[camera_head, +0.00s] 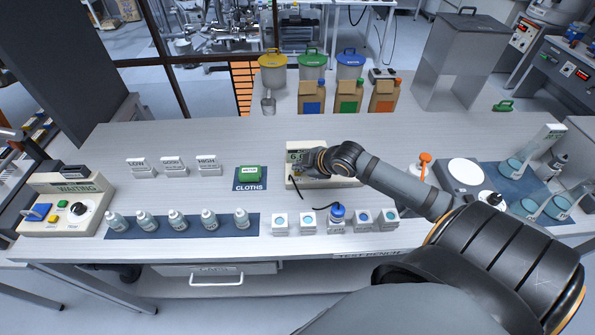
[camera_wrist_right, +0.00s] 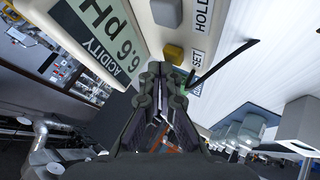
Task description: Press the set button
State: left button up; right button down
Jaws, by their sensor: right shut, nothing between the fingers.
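The acidity meter (camera_head: 292,181) is a beige box on the bench in the head view. In the right wrist view its grey display (camera_wrist_right: 95,45) reads "ACIDITY pH 6.6". A yellow button (camera_wrist_right: 173,53) sits on its panel, beside the SET label (camera_wrist_right: 197,58). A bit of green shows by my fingertips; I cannot tell what it is. My right gripper (camera_wrist_right: 160,72) is shut and empty, its tips close to the yellow button; I cannot tell whether they touch the panel. In the head view the right gripper (camera_head: 306,167) covers part of the meter. My left gripper is not in view.
A thin black strip (camera_wrist_right: 228,62) sticks out beside the fingertips. A cloths mat (camera_head: 249,186) lies left. An orange-topped bottle (camera_head: 424,164) stands right.

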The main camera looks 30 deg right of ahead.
aim_at(299, 173)
jog(key=shift+f+b, duration=0.4)
jog(key=shift+f, duration=0.15)
jog(key=shift+r, duration=0.1)
dwell(0.5)
jog(key=shift+r+p, duration=0.9)
jog(key=shift+p, duration=0.1)
notch_tip(299, 173, up, 5)
jog(key=p, duration=0.5)
jog(key=shift+r, duration=0.1)
dwell(0.3)
